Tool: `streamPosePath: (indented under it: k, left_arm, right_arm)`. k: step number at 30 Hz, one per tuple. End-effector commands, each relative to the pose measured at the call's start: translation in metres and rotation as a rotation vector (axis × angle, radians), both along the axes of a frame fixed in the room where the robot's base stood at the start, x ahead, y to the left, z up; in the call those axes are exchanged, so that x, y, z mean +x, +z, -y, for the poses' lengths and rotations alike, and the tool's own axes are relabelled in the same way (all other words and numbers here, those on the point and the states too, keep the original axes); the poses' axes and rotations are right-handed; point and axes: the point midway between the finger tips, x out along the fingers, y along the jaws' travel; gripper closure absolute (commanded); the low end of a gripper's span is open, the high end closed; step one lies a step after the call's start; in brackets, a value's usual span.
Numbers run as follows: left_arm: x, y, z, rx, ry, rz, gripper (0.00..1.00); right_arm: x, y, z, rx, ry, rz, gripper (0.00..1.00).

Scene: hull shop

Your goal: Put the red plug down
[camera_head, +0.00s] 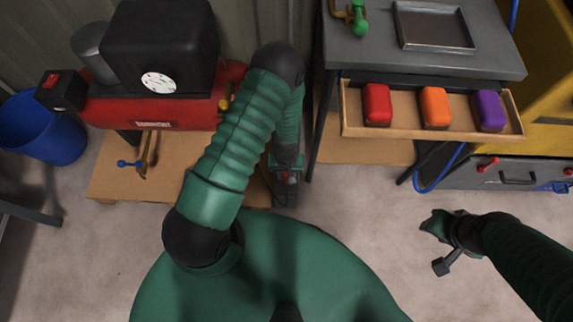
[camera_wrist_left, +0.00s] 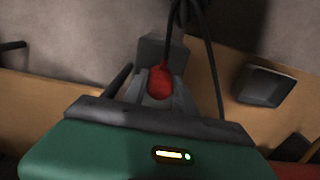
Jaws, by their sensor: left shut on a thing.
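The red plug (camera_wrist_left: 160,82) is held between the grey fingers of my left gripper (camera_wrist_left: 158,88) in the left wrist view. A black cable runs up from it. In the head view my left gripper (camera_head: 285,178) hangs low between the compressor and the workbench, and only a bit of red shows there. A grey block lies just beyond the plug in the wrist view; I cannot tell whether they touch.
A red compressor (camera_head: 150,112) stands on a wooden board (camera_head: 110,175) with a blue-ended brass part. A workbench (camera_head: 375,55) has an open drawer (camera_head: 400,126) holding red, orange and purple blocks. A blue bucket (camera_head: 40,135) is at left. Floor in front of the bench is clear.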

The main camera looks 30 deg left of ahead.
Motion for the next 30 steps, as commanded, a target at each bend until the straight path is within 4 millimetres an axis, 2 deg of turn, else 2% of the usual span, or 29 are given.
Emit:
streamPosePath:
  k: [5, 6, 9, 17, 22, 23, 27, 30]
  left_arm:
    - [0.020, -0.004, -0.012, 0.001, 0.001, 0.003, 1.00]
    - [0.016, -0.019, -0.010, -0.001, 0.000, -0.003, 1.00]
    - [0.016, -0.038, -0.010, -0.001, 0.000, -0.002, 1.00]
    - [0.016, -0.036, -0.010, 0.000, 0.000, 0.000, 1.00]
    - [0.016, -0.042, -0.009, -0.001, 0.000, -0.001, 1.00]
    - [0.016, -0.041, -0.010, -0.001, 0.000, -0.001, 0.64]
    - [0.016, -0.041, -0.009, -0.001, 0.000, -0.001, 0.45]
    - [0.016, -0.040, -0.009, -0.001, 0.000, -0.001, 0.45]
  right_arm:
    - [0.000, -0.010, 0.000, 0.000, 0.000, 0.000, 0.64]
    - [0.000, -0.020, 0.000, 0.000, 0.000, 0.001, 0.64]
    - [0.000, -0.032, 0.000, 0.000, 0.000, 0.000, 0.64]
    - [0.000, -0.028, 0.000, 0.000, 0.000, 0.001, 0.64]
    - [0.000, -0.032, 0.000, 0.000, 0.000, 0.000, 0.64]
    - [0.000, -0.031, 0.000, 0.000, 0.000, 0.000, 0.64]
    - [0.000, -0.031, 0.000, 0.000, 0.000, 0.000, 0.64]
    - [0.000, -0.031, 0.000, 0.000, 0.000, 0.000, 0.64]
